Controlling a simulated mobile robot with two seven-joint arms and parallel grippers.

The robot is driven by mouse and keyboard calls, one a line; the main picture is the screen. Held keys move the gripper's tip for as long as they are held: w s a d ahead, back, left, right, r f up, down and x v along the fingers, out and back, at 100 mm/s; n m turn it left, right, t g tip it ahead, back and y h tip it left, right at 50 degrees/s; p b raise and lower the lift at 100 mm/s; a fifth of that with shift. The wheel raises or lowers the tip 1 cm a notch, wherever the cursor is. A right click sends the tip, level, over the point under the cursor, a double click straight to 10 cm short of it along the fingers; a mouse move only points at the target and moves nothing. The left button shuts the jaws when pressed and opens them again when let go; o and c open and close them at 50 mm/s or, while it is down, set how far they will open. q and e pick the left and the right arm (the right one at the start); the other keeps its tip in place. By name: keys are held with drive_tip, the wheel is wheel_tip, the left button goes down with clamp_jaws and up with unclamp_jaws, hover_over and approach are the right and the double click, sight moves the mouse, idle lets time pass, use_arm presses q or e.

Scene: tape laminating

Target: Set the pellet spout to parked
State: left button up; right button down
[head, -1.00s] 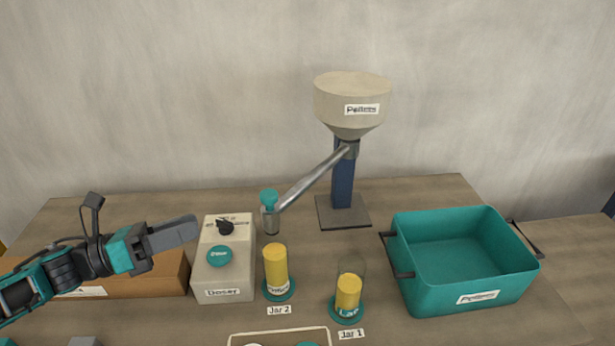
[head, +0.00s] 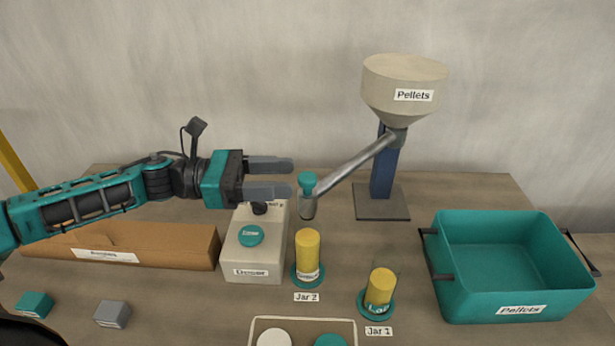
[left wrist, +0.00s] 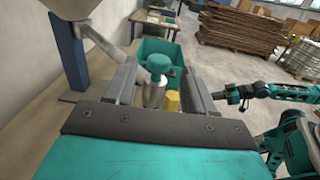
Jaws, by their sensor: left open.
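The pellet spout (head: 352,165) is a grey metal tube sloping down to the left from the beige hopper (head: 405,85) labelled Pellets. Its lower end has a teal knob (head: 307,183) over a short metal nozzle (head: 308,207), which hangs behind and above Jar 2 (head: 307,255). My left gripper (head: 291,178) is open, with its fingertips just left of the knob. In the left wrist view the teal knob (left wrist: 158,66) and nozzle (left wrist: 153,94) show between the two spread fingers, with no visible contact. My right gripper does not show in the head view.
The doser box (head: 255,255) stands below my left gripper. Jar 1 (head: 379,292) is right of Jar 2. A teal pellets bin (head: 515,285) is at the right, and a cardboard box (head: 150,247) at the left. A tray (head: 300,322) lies at the front.

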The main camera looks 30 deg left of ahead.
sight(308, 176)
use_arm(q)
drive_tip(key=shift+p+x, duration=0.35)
drive_tip(key=shift+x, duration=2.25)
drive_tip(key=shift+c, duration=0.4)
clamp_jaws()
drive_tip(key=shift+r, duration=0.1)
